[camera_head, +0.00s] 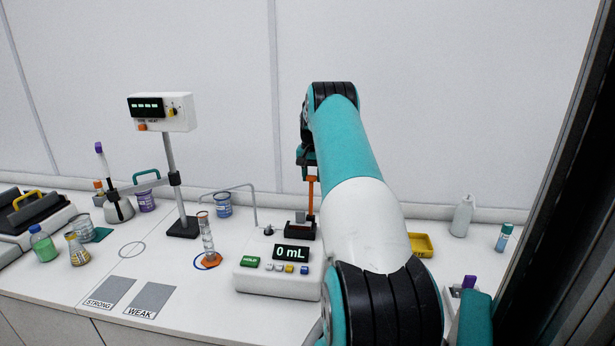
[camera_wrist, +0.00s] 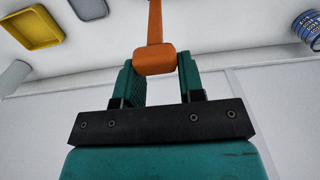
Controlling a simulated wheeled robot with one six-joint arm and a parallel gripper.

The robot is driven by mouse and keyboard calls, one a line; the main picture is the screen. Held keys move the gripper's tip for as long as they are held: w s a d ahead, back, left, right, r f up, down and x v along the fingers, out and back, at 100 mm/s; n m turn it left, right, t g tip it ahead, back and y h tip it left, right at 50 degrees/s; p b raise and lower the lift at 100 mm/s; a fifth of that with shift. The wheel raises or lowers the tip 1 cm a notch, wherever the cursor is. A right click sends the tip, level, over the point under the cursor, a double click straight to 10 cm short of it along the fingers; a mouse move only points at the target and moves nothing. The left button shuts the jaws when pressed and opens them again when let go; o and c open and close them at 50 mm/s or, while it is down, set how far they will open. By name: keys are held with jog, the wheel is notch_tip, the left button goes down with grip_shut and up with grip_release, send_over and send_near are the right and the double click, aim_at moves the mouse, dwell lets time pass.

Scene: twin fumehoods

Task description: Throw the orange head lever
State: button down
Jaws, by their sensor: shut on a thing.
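The orange lever (camera_head: 311,194) stands nearly upright on a small dark base (camera_head: 300,230) behind the white dispenser box. In the wrist view its orange block-shaped head (camera_wrist: 154,62) sits between the two teal fingers of my gripper (camera_wrist: 157,68), with the orange shaft running on from it. My gripper is shut on this head. In the head view my gripper (camera_head: 307,165) is at the lever's top, and my arm partly hides it.
The white box with a "0 mL" display (camera_head: 291,253) stands in front of the lever. A measuring cylinder (camera_head: 207,240) and a stand (camera_head: 173,180) are to the left. A yellow tray (camera_head: 421,244) and a white bottle (camera_head: 462,215) are to the right.

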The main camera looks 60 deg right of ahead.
jog(key=shift+d+f, duration=0.3)
jog(key=shift+f, duration=0.15)
jog(key=c, duration=0.7)
grip_release()
jog(key=shift+d, duration=0.2)
jog(key=shift+a+r, duration=0.1)
jog(key=shift+w, duration=0.1)
jog(key=shift+r+p, duration=1.45)
jog(key=shift+r, duration=7.25)
